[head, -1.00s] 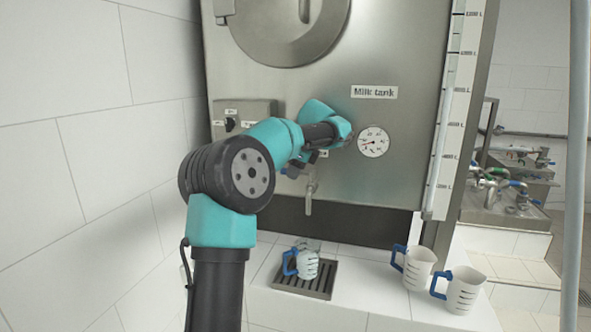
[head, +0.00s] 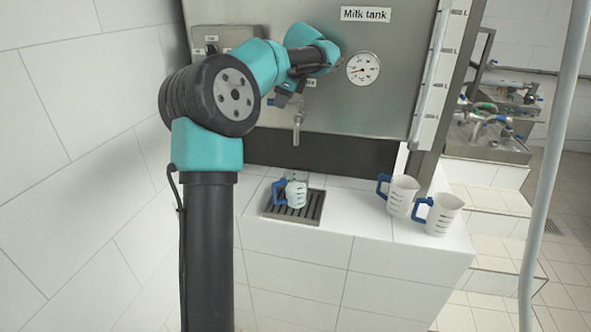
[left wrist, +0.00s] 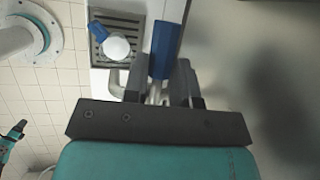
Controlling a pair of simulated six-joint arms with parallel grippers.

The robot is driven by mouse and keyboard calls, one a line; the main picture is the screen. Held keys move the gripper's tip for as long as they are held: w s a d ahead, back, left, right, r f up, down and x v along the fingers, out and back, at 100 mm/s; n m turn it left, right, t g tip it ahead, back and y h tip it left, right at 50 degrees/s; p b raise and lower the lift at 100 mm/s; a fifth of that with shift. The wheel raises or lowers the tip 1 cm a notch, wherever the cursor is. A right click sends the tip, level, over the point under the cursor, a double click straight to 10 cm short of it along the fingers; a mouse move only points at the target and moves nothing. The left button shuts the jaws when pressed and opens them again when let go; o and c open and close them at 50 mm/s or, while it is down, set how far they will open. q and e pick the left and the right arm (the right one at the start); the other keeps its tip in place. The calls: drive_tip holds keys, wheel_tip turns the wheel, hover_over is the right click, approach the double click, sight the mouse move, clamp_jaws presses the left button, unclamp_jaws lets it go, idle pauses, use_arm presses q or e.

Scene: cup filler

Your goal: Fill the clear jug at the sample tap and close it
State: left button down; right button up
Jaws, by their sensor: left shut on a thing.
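The clear jug (head: 296,194), with a blue handle, stands upright on the drain grate below the sample tap (head: 297,124). In the left wrist view the jug (left wrist: 117,48) shows from above with a white, round top; I cannot tell whether that is milk. My left gripper (head: 284,97) is at the tap on the tank front. In the left wrist view its fingers (left wrist: 172,78) are shut on the blue tap handle (left wrist: 166,48). The arm hides part of the tap in the head view. No stream is clearly visible between spout and jug.
Two whitish jugs (head: 402,194) (head: 440,214) with blue handles stand on the tiled ledge (head: 350,222), right of the grate (head: 309,213). The milk tank (head: 365,100) with a round gauge (head: 363,69) rises behind. A pale hose (head: 548,160) hangs at the right.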

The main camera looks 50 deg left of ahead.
use_arm(q)
drive_tip(key=shift+s+d+n+g, duration=0.3)
drive_tip(key=shift+n+g, duration=0.05)
drive_tip(key=shift+n, duration=0.5)
drive_tip(key=shift+s+d+n+g, duration=0.25)
drive_tip(key=shift+d+n+g, duration=0.1)
drive_tip(key=shift+n, duration=0.5)
drive_tip(key=shift+s+d+n+h, duration=0.15)
drive_tip(key=shift+n+h, duration=0.15)
drive_tip(key=shift+n, duration=0.2)
idle(5.8)
